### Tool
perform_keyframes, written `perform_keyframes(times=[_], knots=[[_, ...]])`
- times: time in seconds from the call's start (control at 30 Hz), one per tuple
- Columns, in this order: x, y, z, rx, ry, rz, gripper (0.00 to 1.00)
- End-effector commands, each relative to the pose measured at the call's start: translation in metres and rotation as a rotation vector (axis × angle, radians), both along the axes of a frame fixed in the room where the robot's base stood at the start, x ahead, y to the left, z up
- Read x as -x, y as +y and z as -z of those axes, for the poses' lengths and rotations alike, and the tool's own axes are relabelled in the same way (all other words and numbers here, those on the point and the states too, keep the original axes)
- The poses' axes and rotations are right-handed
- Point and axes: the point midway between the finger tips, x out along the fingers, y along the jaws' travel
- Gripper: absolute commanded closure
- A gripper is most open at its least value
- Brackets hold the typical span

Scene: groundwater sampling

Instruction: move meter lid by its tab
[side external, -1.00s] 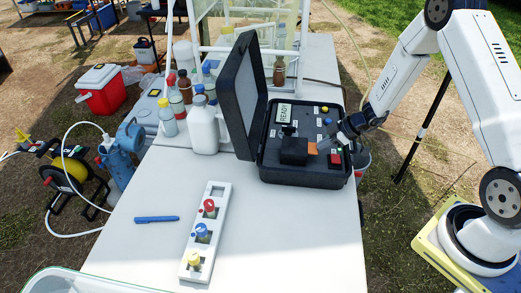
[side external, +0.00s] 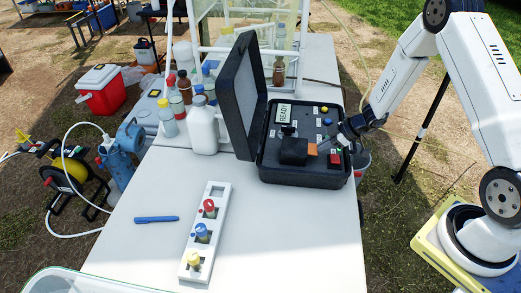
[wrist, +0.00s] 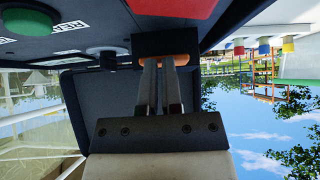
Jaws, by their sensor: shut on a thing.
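The meter lid is a small black block (side external: 293,151) on the panel of the open black case in the side external view. Its orange tab (side external: 312,149) points right, toward my gripper (side external: 341,140). In the wrist view the black lid (wrist: 165,42) shows just beyond the fingertips, with the orange tab (wrist: 183,60) showing on both sides of them. My gripper (wrist: 160,64) is shut on the tab, its fingers close together. The fingertips partly hide the tab. I cannot tell whether the lid is raised off the panel.
The case (side external: 300,181) has its big lid (side external: 238,95) standing open on the left. A READY display (side external: 284,113), coloured buttons and a red square (side external: 335,160) surround the meter.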

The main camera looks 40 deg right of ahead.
Motion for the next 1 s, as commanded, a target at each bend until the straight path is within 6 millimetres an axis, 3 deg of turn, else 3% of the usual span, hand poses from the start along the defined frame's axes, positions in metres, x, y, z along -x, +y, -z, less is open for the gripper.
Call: perform_keyframes(times=[0.03, 0.6, 1.0], knots=[[0.005, 0.009, 0.011, -0.003, 0.027, -0.009, 1.00], [-0.007, 0.013, 0.013, -0.003, 0.018, 0.004, 1.00], [-0.004, 0.007, -0.009, -0.002, 0.009, 0.007, 1.00]])
